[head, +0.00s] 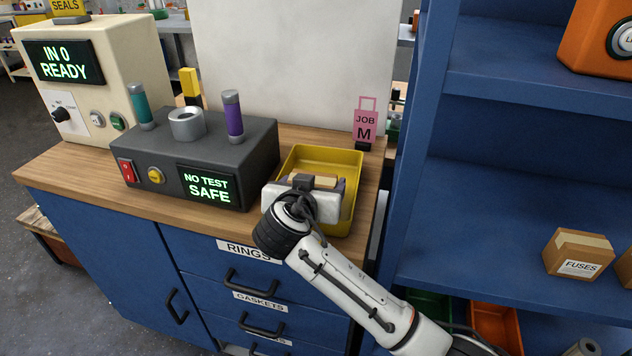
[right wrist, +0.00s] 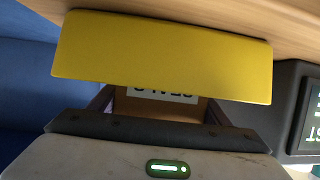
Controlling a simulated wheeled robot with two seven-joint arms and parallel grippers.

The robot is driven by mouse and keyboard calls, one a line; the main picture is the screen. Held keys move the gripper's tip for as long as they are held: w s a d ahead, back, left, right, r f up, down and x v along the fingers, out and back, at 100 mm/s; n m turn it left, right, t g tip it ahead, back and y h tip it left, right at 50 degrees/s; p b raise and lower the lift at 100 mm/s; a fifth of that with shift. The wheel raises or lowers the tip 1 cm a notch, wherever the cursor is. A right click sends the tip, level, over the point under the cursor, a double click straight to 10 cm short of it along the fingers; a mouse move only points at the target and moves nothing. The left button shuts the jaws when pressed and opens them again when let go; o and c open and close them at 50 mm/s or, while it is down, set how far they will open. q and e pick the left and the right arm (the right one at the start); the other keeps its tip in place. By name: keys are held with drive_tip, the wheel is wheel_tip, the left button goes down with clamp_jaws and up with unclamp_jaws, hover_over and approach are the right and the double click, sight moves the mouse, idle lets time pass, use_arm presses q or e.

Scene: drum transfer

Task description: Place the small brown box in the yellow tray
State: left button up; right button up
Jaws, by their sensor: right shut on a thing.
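The small brown box (head: 326,182) is held in my right gripper (head: 318,183), over the inside of the yellow tray (head: 350,160) in the head view. Much of the box is hidden behind the gripper's body there. In the right wrist view the box (right wrist: 135,104) sits between the two fingers, with an upside-down SEALS label. The tray's yellow wall (right wrist: 160,55) covers part of the box in that view. I cannot tell whether the box touches the tray floor. My left gripper is not in view.
A dark test unit (head: 215,150) with a NO TEST SAFE screen stands just left of the tray. A pink JOB M tag (head: 366,122) stands behind it. A blue shelf (head: 520,190) rises to the right, holding a FUSES box (head: 578,254).

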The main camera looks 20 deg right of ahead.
drive_tip(key=shift+f, duration=0.2)
drive_tip(key=o, duration=1.2)
drive_tip(key=shift+o, duration=0.2)
drive_tip(key=shift+r, duration=0.15)
drive_tip(key=shift+r, duration=0.2)
drive_tip(key=v, duration=1.2)
drive_tip(key=shift+b, duration=0.35)
